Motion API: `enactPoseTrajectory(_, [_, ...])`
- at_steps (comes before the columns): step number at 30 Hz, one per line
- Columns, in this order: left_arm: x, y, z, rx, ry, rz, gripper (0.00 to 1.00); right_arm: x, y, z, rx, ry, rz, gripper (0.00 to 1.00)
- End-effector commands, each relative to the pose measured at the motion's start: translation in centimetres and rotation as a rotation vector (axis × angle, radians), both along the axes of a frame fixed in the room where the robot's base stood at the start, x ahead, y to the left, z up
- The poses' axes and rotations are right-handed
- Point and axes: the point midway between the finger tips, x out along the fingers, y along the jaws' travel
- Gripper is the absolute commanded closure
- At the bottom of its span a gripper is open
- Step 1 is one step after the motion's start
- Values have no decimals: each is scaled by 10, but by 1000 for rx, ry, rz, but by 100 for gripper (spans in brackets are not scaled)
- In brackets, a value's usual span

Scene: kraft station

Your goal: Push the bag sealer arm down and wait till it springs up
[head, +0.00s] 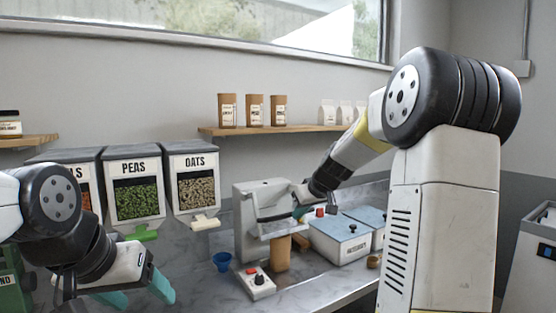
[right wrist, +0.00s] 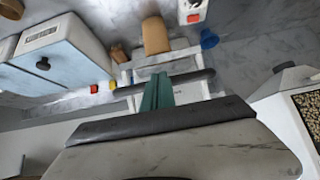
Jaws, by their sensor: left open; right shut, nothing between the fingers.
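The white bag sealer (head: 250,240) stands on the counter in the middle of the head view. Its arm shows in the right wrist view as a dark bar (right wrist: 190,78) across the white body. A brown kraft bag (head: 281,256) stands upright at the sealer's front, and also shows in the right wrist view (right wrist: 155,36). My right gripper (head: 301,212) is shut and empty at the sealer arm. Its teal fingers (right wrist: 157,92) overlap the bar in the right wrist view; I cannot tell whether they touch it. My left gripper (head: 138,292) is open and empty at lower left.
A small box with a red button (head: 257,283) and a blue cup (head: 222,261) stand before the sealer. Lidded containers (head: 341,240) stand right of it. Bins for peas (head: 137,168) and oats (head: 193,165) are at left. A shelf (head: 275,131) hangs above.

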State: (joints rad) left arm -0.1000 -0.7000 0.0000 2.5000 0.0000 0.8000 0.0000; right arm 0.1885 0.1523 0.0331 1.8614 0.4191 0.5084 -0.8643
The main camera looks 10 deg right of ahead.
Motion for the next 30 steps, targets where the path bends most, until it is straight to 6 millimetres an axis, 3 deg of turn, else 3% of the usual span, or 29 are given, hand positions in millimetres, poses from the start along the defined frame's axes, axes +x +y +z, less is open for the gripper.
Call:
enactPoseTrajectory(3, [0, 0, 0, 0, 0, 0, 33, 1, 0, -22, 2, 5, -2, 100])
enactPoseTrajectory(8, [0, 0, 0, 0, 0, 0, 33, 5, 2, -41, 1, 3, -1, 100])
enactPoseTrajectory(30, [0, 0, 0, 0, 0, 0, 33, 6, 2, -40, 1, 0, -1, 100])
